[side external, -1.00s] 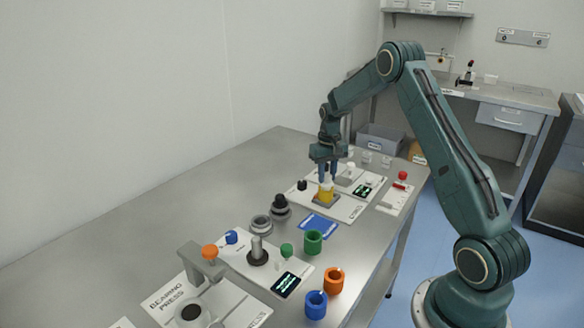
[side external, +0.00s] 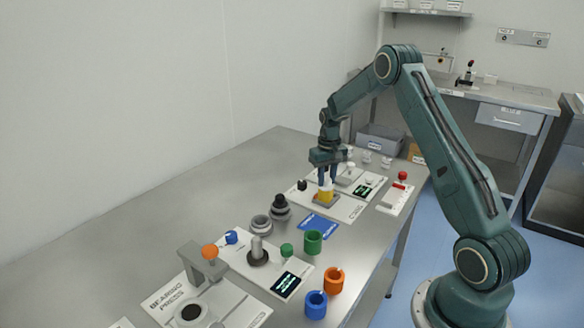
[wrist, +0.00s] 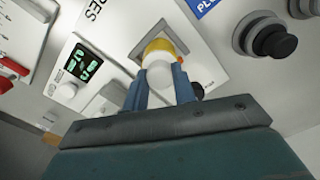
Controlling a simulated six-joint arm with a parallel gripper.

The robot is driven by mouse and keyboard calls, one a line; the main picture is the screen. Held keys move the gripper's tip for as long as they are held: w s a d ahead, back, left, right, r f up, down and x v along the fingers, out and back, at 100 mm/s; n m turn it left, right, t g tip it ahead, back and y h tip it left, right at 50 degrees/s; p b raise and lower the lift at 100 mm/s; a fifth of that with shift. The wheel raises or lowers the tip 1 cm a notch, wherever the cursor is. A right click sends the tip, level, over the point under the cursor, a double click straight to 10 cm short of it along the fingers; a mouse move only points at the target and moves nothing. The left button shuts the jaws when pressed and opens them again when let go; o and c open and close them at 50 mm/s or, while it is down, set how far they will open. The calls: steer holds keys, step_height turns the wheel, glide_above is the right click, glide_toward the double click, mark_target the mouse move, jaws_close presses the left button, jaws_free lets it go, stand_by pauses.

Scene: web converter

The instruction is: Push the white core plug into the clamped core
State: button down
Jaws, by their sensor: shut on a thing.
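My gripper (side external: 327,180) points down over the yellow core (side external: 325,197), which stands in a grey clamp base on a white panel. Its blue fingers are shut on the white core plug (wrist: 160,75). In the wrist view the plug lies in line with the yellow core (wrist: 158,46) and covers part of it. The plug's lower end is at the core's top. How far it sits inside the core cannot be told, since the plug and fingers hide the opening.
A small display (side external: 362,190), a black knob (side external: 302,185) and a box with a red button (side external: 403,176) stand close by. A blue card (side external: 318,223), grey and black rings (side external: 280,206), and green, orange and blue rings lie nearer. The bench's back left is clear.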

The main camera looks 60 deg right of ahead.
steer(key=c, duration=1.1)
jaws_free()
steer(key=shift+o, duration=0.2)
steer(key=shift+r, duration=0.15)
step_height(320, 180, up, 14)
steer(key=shift+f, duration=0.2)
